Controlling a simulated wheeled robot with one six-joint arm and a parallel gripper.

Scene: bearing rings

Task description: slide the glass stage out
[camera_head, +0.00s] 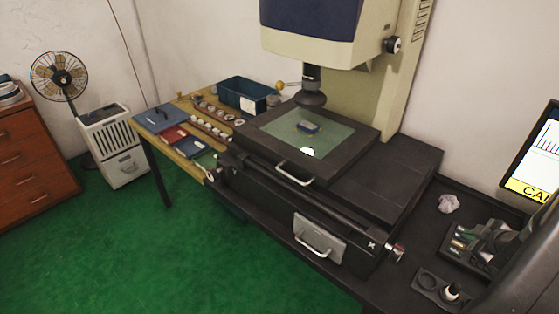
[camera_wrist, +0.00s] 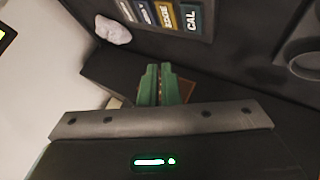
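The glass stage is a greenish glass plate in a wide black frame (camera_head: 346,160) under the measuring machine's lens (camera_head: 311,90) in the head view. A silver bar handle (camera_head: 294,174) is on its front edge. A small blue-grey block (camera_head: 308,127) lies on the glass, with a bright white spot in front of it. My gripper shows in the wrist view with two green fingers (camera_wrist: 165,86) close together and nothing visible between them. It is over the dark bench at the right, well apart from the stage. The stage is out of the wrist view.
A lower grey plate with a handle (camera_head: 318,240) is on the machine's front, below a long rail. A side table with rings and a blue bin (camera_head: 243,95) stands left.

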